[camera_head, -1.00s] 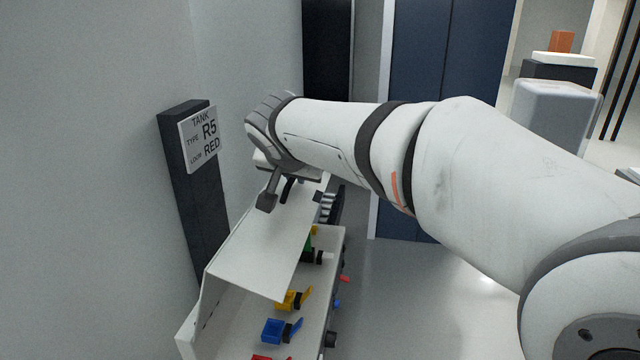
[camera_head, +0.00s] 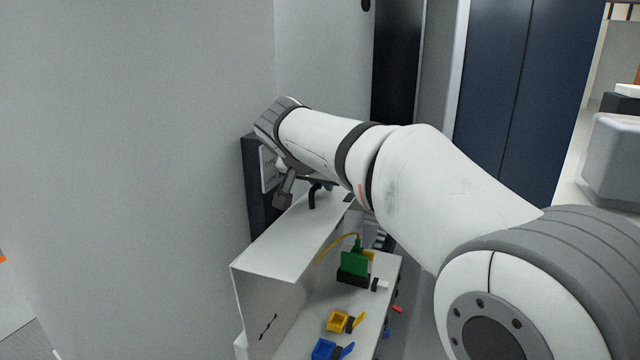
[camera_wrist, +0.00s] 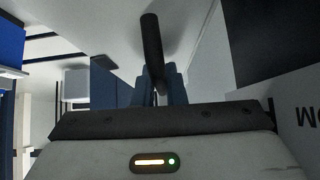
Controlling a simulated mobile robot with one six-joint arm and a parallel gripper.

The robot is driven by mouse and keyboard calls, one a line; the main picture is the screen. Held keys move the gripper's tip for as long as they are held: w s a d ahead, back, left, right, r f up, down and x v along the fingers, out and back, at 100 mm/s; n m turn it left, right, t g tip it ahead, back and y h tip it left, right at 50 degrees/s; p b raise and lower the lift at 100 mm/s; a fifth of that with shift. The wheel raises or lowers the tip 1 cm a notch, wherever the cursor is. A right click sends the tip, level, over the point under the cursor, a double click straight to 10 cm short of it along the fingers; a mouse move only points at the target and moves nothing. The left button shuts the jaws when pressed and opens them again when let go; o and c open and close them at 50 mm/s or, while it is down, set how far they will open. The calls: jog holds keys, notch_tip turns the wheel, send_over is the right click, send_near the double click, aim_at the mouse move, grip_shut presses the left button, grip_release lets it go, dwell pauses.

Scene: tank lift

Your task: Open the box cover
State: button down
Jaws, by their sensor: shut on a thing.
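The white box cover (camera_head: 290,240) is raised over the box and tilted, with its side panel and slot facing the camera. A black handle (camera_head: 313,196) stands on the cover near its far end. In the wrist view, the dark handle bar (camera_wrist: 151,40) runs down between the blue-grey fingers of my gripper (camera_wrist: 160,82), which are shut on it. In the head view my gripper is mostly hidden behind my wrist. The open box (camera_head: 357,348) shows a green block (camera_head: 354,263), a yellow part (camera_head: 338,321) and a blue part (camera_head: 324,350) inside.
A dark post with a sign (camera_head: 258,185) stands against the grey wall behind the cover. Dark blue doors (camera_head: 525,90) stand at the back, and a grey bin (camera_head: 612,165) at the right. My arm crosses above the box's right side.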

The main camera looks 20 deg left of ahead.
jog(key=shift+f, duration=0.2)
jog(key=c, duration=1.8)
grip_release()
jog(key=shift+s, duration=0.1)
jog(key=shift+o, duration=0.2)
jog(key=shift+r, duration=0.1)
jog(key=shift+b+v, duration=0.75)
jog(key=shift+v, duration=3.1)
jog(key=shift+s, duration=0.15)
